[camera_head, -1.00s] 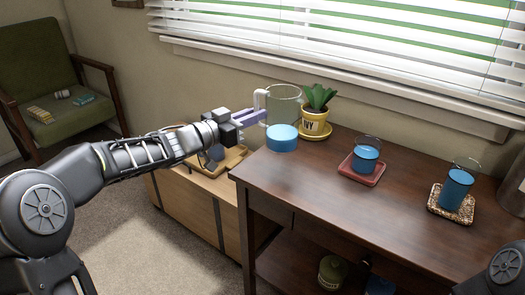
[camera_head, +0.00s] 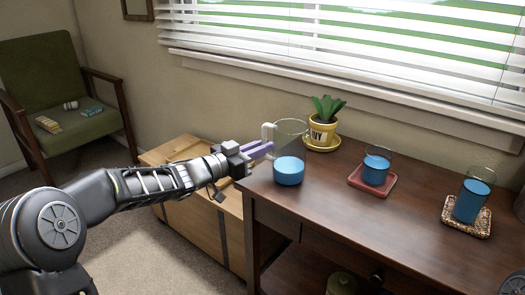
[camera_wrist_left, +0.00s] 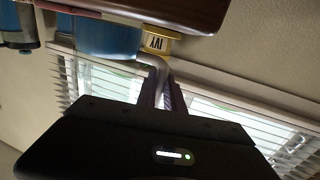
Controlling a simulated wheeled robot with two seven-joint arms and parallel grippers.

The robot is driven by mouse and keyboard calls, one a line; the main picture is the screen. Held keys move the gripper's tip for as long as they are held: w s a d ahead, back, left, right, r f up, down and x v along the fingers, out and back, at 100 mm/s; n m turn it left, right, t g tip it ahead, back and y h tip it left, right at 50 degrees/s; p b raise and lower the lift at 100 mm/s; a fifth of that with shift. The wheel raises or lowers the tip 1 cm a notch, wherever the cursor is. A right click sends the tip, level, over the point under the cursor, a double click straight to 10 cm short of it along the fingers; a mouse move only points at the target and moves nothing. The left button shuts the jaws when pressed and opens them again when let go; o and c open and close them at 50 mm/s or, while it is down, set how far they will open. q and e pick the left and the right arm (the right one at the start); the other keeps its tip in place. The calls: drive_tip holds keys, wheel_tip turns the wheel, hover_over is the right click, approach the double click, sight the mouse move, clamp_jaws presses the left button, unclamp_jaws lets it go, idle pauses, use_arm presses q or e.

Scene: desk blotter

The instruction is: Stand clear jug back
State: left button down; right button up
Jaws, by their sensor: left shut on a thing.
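The clear jug (camera_head: 289,170), with blue liquid in its lower part, is upright at the back left corner of the dark desk. My left gripper (camera_head: 262,149) is shut on its pale handle (camera_head: 268,134), coming from the left. In the left wrist view, which is upside down, the fingers (camera_wrist_left: 165,92) close around the handle (camera_wrist_left: 152,66), and the blue of the jug (camera_wrist_left: 105,38) shows beside the desk edge. I cannot tell whether the jug's base touches the desk. My right gripper is out of view.
A potted plant in a yellow IVY pot (camera_head: 322,132) stands on a saucer just behind the jug. Glasses of blue liquid stand on a red coaster (camera_head: 359,184) and a woven coaster (camera_head: 456,222). The desk's front middle (camera_head: 340,225) is clear. A wooden cabinet (camera_head: 175,151) stands left.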

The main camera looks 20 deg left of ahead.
use_arm(q)
drive_tip(key=shift+f, duration=0.15)
drive_tip(key=c, duration=1.5)
unclamp_jaws()
drive_tip(key=shift+o, duration=0.2)
drive_tip(key=shift+s+a+r, duration=0.1)
drive_tip(key=shift+r, duration=0.15)
drive_tip(key=p+v, duration=0.3)
drive_tip(key=v, duration=0.8)
drive_tip(key=shift+s+a, duration=0.2)
drive_tip(key=shift+s, duration=0.1)
